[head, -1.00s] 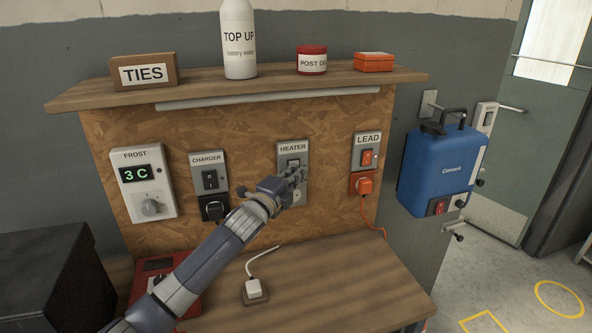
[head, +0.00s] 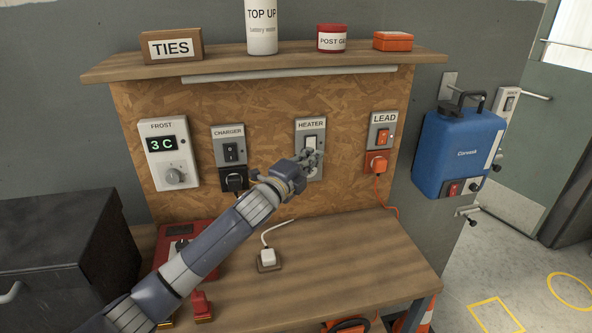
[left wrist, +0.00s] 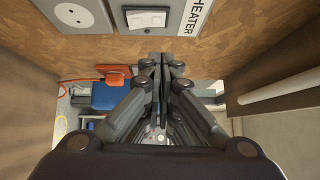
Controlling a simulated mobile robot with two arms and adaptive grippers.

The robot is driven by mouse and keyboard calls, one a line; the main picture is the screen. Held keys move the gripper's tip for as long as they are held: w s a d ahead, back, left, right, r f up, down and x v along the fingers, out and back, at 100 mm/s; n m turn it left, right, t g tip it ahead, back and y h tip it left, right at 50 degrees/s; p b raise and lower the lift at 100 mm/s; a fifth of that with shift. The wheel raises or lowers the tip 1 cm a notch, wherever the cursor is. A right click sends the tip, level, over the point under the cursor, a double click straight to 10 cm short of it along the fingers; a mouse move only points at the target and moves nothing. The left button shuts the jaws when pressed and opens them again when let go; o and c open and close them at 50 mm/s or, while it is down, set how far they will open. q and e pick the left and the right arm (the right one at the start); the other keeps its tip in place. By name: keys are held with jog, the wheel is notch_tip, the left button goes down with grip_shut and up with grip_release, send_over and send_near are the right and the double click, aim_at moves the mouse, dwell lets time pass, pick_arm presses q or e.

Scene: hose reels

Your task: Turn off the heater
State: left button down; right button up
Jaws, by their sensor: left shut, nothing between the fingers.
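The heater switch plate (head: 311,124) is a grey panel labelled HEATER on the chipboard. Its white rocker (head: 310,142) shows just above my left gripper (head: 312,157), which partly covers the plate's lower half and socket. In the left wrist view, the rocker (left wrist: 146,19) and a round white socket (left wrist: 75,18) are at the top. My left gripper (left wrist: 162,62) has its fingers together, empty, with the tips beside the plate in the picture. I cannot tell whether they touch anything, or which way the rocker is set. My right gripper is out of view.
Left of the heater are the charger switch (head: 229,152) and frost control (head: 168,160) reading 3 C; right is the lead switch (head: 383,136) with an orange plug (head: 376,163). A shelf (head: 270,66) overhangs the board. A white plug (head: 268,259) lies on the bench (head: 350,260).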

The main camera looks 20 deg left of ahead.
pick_arm(q)
jog(key=s+a+r+b, duration=0.1)
jog(key=s+b, duration=0.1)
jog(key=s, duration=0.5)
jog(key=shift+s, duration=0.25)
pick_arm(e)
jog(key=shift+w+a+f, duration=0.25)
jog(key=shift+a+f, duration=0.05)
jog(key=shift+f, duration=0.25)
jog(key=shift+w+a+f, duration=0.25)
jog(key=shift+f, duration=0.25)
pick_arm(q)
jog(key=shift+a, duration=0.1)
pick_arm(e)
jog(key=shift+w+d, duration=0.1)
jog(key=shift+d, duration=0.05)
pick_arm(q)
jog(key=shift+f, duration=0.15)
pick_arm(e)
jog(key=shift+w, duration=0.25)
